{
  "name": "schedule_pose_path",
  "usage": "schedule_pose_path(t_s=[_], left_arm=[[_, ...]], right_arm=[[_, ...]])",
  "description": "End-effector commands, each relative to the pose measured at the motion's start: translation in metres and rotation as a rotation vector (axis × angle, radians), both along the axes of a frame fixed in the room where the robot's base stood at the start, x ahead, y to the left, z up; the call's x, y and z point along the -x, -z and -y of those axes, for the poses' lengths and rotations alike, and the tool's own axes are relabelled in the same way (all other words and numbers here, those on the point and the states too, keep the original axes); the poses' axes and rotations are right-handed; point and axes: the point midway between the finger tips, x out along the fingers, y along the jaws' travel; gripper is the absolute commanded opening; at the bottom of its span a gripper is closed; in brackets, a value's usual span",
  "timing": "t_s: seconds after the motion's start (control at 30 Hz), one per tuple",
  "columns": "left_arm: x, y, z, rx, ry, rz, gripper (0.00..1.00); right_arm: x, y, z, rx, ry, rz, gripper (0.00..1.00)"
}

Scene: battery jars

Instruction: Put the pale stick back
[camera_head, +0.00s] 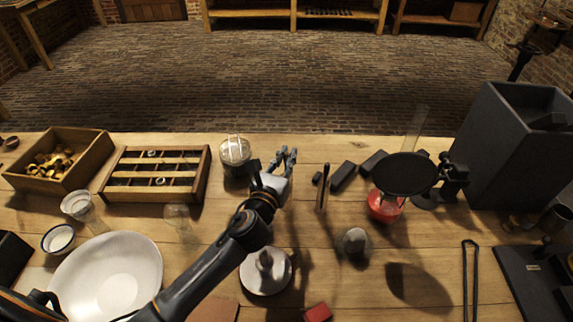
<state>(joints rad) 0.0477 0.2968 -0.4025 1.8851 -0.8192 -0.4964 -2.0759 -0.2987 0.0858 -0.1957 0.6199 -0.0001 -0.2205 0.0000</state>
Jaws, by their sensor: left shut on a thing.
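My left gripper (288,157) is over the middle of the table, its dark fingers pointing away from me. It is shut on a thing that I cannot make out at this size. A thin tan-brown stick (323,187) shows just right of the gripper, apart from the fingertips in the picture. I cannot tell for sure whether it is the pale stick. A wooden rack (110,187) with slots and pale bars lies at the left. My right gripper is not in view.
A lidded glass jar (235,151) stands close left of the gripper. Black blocks (343,176) lie right of the stick. A black disc (408,174) stands over a red vessel (384,208). A white saucer (262,284) and white bowl (110,275) are nearer.

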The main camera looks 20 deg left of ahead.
Motion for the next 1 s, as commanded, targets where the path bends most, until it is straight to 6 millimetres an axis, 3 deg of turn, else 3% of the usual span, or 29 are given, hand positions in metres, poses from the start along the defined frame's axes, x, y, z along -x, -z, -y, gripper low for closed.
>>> schedule_pose_path(t_s=[0.03, 0.13, 0.57, 0.6, 0.67, 1.0], left_arm=[[0.0, 0.012, 0.001, 0.004, -0.001, -0.002, 0.0], [0.0, 0.021, 0.0, 0.004, 0.0, -0.001, 0.0], [0.0, 0.026, 0.0, 0.0, 0.001, 0.0, 0.0], [0.0, 0.024, 0.0, 0.0, 0.001, 0.0, 0.2], [0.0, 0.024, 0.0, 0.0, 0.001, 0.0, 0.32], [0.0, 0.022, 0.0, 0.001, 0.001, 0.001, 0.35]], right_arm=[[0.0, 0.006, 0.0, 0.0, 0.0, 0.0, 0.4], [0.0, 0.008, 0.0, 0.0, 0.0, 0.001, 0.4], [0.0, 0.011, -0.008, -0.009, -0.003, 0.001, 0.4], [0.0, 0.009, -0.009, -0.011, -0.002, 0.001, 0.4], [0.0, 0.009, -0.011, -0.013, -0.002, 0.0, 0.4], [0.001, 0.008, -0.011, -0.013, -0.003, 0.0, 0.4]])
